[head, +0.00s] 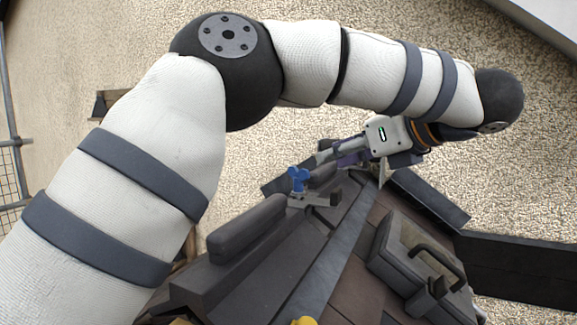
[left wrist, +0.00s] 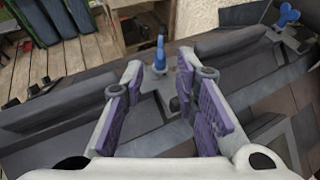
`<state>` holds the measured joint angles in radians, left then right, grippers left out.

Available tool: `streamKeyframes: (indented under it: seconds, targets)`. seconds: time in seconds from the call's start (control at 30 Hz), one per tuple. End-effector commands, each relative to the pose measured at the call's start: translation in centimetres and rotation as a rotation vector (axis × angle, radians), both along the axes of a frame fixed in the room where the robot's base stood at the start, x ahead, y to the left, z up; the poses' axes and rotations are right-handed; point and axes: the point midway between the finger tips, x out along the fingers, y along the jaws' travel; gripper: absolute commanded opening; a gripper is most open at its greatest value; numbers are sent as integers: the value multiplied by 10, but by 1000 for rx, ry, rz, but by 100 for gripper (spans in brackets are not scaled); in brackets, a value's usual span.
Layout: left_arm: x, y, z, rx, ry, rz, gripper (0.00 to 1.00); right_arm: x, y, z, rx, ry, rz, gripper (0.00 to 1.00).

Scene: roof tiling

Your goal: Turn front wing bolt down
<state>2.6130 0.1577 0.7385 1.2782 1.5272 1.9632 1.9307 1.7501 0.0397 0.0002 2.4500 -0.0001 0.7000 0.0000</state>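In the left wrist view, a blue wing bolt (left wrist: 160,52) stands upright on a grey metal bracket (left wrist: 157,76) just beyond and between my fingertips. A second blue wing bolt (left wrist: 288,15) sits on another bracket at the upper right. In the head view, one blue wing bolt (head: 298,180) stands on a bracket (head: 312,199) on the dark roof ridge. My left gripper (head: 325,155) is beyond it to the upper right, fingers toward the left. In the left wrist view my left gripper (left wrist: 160,74) is open and empty, with purple pads. My right gripper is out of view.
Dark ridge pieces (head: 245,240) run along the roof. A grey toolbox (head: 410,262) with a black handle sits on the brown tiles to the right. A wooden structure with shelves (left wrist: 143,22) stands beyond the ridge in the left wrist view.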

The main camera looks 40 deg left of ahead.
Motion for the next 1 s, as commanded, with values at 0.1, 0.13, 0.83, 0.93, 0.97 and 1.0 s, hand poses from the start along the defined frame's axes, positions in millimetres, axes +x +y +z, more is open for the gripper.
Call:
streamKeyframes:
  seconds: [0.1,0.13,0.83,0.93,0.97,1.0]
  targets:
    - [2,23,-8,-1,2,1,28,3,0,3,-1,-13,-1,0]
    - [3,31,-11,-1,1,2,28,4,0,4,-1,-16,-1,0]
    - [15,105,-45,4,3,-4,28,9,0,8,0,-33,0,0]
    - [15,105,-44,4,3,-4,5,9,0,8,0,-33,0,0]
    - [15,105,-44,4,3,-4,0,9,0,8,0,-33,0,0]
    - [15,105,-44,4,4,-3,0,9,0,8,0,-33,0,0]
